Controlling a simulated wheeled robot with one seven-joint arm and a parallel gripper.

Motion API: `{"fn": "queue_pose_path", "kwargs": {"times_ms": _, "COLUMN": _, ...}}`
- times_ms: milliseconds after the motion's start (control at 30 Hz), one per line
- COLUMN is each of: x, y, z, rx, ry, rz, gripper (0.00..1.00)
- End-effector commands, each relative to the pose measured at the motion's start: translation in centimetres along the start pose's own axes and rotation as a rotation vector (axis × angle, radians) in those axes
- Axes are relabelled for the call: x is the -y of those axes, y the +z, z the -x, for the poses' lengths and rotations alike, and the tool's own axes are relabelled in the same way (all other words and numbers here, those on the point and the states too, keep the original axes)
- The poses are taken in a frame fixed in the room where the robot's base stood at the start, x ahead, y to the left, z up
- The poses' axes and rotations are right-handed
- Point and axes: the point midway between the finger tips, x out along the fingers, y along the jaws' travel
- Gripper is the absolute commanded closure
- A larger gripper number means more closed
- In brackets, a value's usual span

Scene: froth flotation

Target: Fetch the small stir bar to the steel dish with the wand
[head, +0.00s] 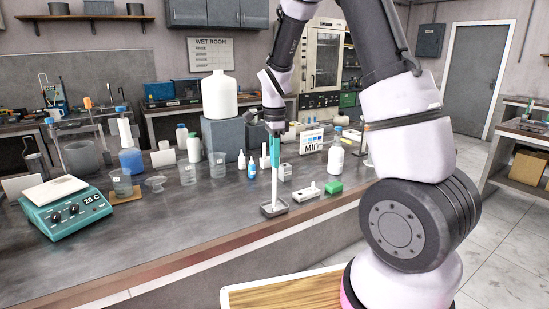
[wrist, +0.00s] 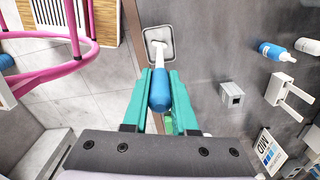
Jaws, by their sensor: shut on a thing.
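My gripper (head: 275,152) is shut on the blue handle of the wand (head: 275,185), which hangs down with its pale shaft nearly upright. In the wrist view the teal fingers of my gripper (wrist: 160,78) lie on either side of the wand's blue handle (wrist: 160,95). The wand's lower end is over or in the small grey steel dish (head: 284,210), near the counter's front edge. The steel dish also shows at the top of the wrist view (wrist: 148,36). I cannot make out the small stir bar; contact between wand and dish is unclear.
A white device (head: 307,193) and a green block (head: 333,187) stand right of the dish. A blue-labelled bottle (head: 252,168) and beakers (head: 218,164) stand behind and left. The counter left of the dish is clear.

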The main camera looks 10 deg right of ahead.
Motion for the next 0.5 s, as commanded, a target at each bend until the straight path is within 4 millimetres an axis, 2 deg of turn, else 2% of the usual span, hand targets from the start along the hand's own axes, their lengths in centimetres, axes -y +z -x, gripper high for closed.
{"fn": "queue_pose_path", "kwargs": {"times_ms": 167, "x": -0.2, "y": 0.0, "z": 0.0, "rx": -0.001, "ry": 0.007, "rz": 0.000, "gripper": 1.00}}
{"fn": "queue_pose_path", "kwargs": {"times_ms": 500, "x": -0.1, "y": 0.1, "z": 2.2, "rx": 0.000, "ry": 0.003, "rz": 0.001, "gripper": 1.00}}
